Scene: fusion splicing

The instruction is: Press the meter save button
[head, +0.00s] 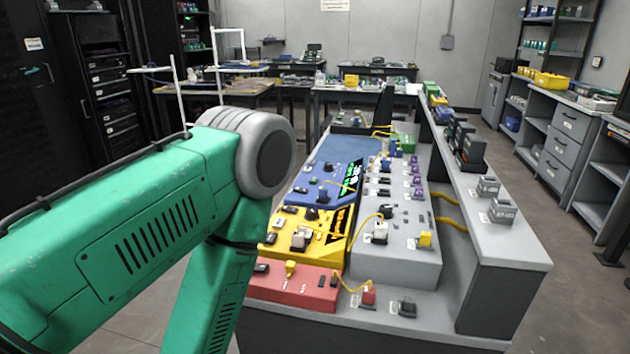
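My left arm, green with a grey joint, comes in from the left and bends down in front of the bench; its gripper is outside the view. My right arm and gripper do not show. On the bench stand a blue unit (342,150) with a dark panel bearing green marks, a yellow unit (325,250) with a dark panel bearing orange marks, and a red unit (258,287) at the near end. Each carries small knobs or plugs. I cannot tell which is the meter, and no save button can be made out. My arm hides part of the units' left side.
A long grey unit (400,262) with several connectors and yellow cables lies right of the coloured units. A raised grey shelf (515,248) with small boxes borders the bench on the right. Tables and dark racks (108,95) stand behind; drawers (565,150) are far right, with floor between.

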